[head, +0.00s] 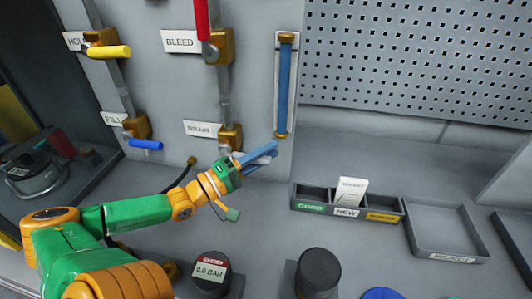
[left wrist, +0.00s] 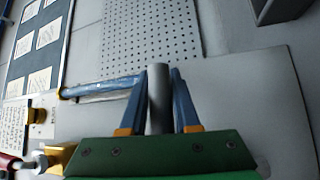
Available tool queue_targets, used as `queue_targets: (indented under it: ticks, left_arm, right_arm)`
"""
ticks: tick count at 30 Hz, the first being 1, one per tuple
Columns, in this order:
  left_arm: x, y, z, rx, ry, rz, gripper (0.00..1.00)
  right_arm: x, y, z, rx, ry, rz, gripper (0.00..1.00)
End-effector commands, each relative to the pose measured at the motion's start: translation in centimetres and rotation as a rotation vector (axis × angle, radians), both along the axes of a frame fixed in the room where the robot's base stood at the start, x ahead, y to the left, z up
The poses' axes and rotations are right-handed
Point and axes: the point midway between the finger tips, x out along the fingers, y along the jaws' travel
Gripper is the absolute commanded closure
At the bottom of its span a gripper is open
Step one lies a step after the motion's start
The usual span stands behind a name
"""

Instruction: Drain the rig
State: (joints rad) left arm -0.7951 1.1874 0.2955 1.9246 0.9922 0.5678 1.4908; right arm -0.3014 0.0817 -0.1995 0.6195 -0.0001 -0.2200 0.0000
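The drain valve (head: 230,137) is a brass body on the wall panel, beside its label (head: 201,129). My left gripper (head: 264,154) is just below and right of it, with its blue fingers close together. In the left wrist view a plain grey cylindrical bar (left wrist: 158,98), apparently the drain handle, lies between the fingers of the left gripper (left wrist: 158,75). The fingers fit closely on both sides of it. Its joint to the valve is hidden. My right gripper is not in view.
A sight tube (head: 284,85) with blue filling stands just above the gripper. Bleed (head: 213,45), hold (head: 107,48) and fill (head: 138,130) valves are on the panel. A sorting tray (head: 345,212), reject tray (head: 447,235) and black knob (head: 318,270) occupy the bench.

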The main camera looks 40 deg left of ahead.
Motion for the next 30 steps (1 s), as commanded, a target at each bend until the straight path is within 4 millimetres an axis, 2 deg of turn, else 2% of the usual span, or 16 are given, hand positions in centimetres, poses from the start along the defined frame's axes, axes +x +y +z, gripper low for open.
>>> queue_targets:
  ticks: [1,3,30]
  left_arm:
    - [-0.01,0.00,0.00,0.000,0.000,0.000,0.87]
    - [-0.01,0.00,0.00,0.000,0.000,0.000,1.00]
    - [0.00,0.03,0.06,0.001,-0.003,0.001,1.00]
  right_arm:
    - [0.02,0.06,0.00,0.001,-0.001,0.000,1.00]
    - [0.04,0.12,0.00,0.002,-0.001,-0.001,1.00]
    - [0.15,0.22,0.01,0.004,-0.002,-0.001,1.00]
